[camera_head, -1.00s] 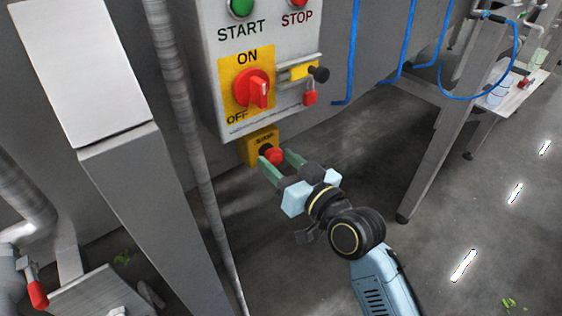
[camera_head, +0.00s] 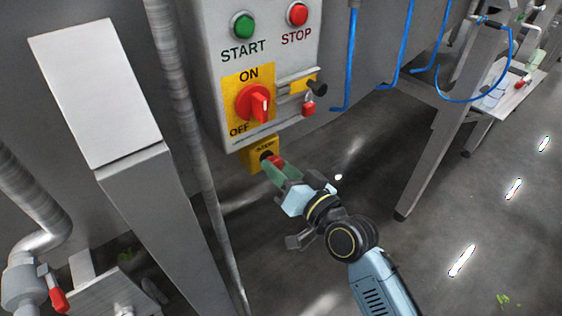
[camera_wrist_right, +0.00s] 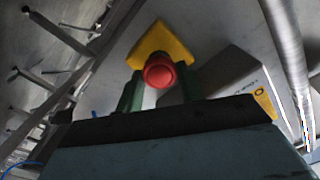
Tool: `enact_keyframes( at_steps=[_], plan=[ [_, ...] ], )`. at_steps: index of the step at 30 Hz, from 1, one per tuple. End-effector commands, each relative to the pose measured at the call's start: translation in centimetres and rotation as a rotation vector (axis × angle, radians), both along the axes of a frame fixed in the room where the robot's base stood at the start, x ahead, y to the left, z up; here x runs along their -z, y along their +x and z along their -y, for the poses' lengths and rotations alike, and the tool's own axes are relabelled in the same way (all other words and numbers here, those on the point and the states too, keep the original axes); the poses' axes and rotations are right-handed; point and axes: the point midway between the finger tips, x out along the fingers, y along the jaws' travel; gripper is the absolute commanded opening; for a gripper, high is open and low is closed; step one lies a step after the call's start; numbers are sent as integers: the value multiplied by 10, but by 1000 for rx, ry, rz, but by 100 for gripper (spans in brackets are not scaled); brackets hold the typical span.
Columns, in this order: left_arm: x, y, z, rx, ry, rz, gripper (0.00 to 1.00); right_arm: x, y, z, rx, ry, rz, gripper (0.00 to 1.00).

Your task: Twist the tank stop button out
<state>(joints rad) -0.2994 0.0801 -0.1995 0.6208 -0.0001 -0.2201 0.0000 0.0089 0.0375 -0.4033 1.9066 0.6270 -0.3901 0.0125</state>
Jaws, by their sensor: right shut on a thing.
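The tank stop button is a red mushroom knob (camera_head: 277,160) on a small yellow box (camera_head: 252,158) below the control panel. In the right wrist view the red knob (camera_wrist_right: 159,72) sits in front of the yellow box (camera_wrist_right: 160,43), between the green fingers. My right gripper (camera_head: 274,165) has its green fingers closed on the knob, which they partly hide in the head view. The gripper body looks rolled about its axis. My left gripper is not in view.
The grey control panel (camera_head: 215,95) above carries a green START button (camera_head: 243,26), a red STOP button (camera_head: 297,14), a red rotary switch (camera_head: 256,103) and a red padlock (camera_head: 308,105). A vertical pipe (camera_head: 186,120) and a grey post (camera_head: 150,210) stand to the left.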

Motion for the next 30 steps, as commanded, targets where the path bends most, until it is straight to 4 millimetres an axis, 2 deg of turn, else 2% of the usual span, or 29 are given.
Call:
enact_keyframes(
  at_steps=[6, 15, 30],
  plan=[
    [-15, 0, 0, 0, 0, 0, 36, -2, 0, 0, 1, 128, -93, 15],
    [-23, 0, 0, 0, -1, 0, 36, -1, 0, 0, 1, 238, -172, 15],
    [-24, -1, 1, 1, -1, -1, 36, 0, 0, 1, 1, 268, -194, 15]
  ],
)
